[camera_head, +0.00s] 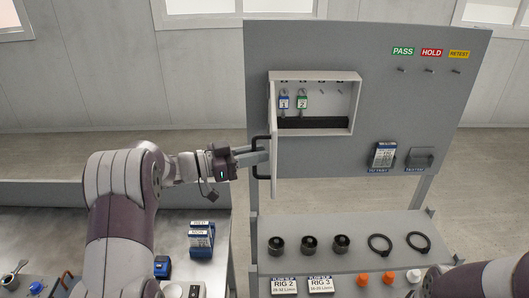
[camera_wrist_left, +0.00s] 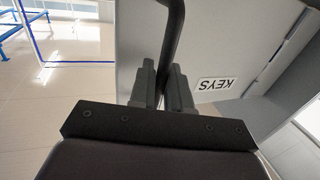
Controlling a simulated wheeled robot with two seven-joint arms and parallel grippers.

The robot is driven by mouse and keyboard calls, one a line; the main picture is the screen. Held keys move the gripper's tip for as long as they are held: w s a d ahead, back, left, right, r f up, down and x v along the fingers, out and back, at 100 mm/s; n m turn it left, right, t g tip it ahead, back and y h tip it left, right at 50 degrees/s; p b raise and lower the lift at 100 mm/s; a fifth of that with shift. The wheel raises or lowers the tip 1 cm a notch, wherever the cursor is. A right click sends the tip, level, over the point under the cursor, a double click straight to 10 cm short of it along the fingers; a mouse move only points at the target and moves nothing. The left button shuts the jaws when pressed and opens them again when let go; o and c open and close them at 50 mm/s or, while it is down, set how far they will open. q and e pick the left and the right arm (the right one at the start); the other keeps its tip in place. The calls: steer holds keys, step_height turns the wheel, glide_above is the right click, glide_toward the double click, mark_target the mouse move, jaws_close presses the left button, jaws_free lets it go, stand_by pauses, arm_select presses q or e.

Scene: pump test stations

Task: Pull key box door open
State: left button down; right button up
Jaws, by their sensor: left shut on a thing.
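The key box (camera_head: 357,106) is a pale, shallow cabinet on a grey upright panel, and its inside shows. Its door (camera_head: 274,135) stands swung out at the left side, seen nearly edge-on. The door's black bar handle (camera_head: 256,139) faces left; it also shows in the left wrist view (camera_wrist_left: 174,35). My left gripper (camera_head: 256,156) is shut on the handle, with the bar between its fingers (camera_wrist_left: 163,82) in the wrist view. My right gripper is out of view; only part of that arm shows at lower right.
Below, a grey shelf (camera_head: 370,228) holds black rings and small caps. A bench (camera_head: 182,238) at left carries small devices. PASS, HOLD and RETEST hooks are at upper right.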

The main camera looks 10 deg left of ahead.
arm_select(q)
steer(key=shift+a+r, duration=0.2)
steer(key=shift+r, duration=0.05)
steer(key=c, duration=1.3)
jaws_free()
steer(key=shift+o, duration=0.2)
steer(key=shift+f, duration=0.15)
steer(key=b+v, duration=0.5)
steer(key=v, duration=0.7)
steer(key=shift+s+a, duration=0.15)
steer(key=shift+a, duration=0.15)
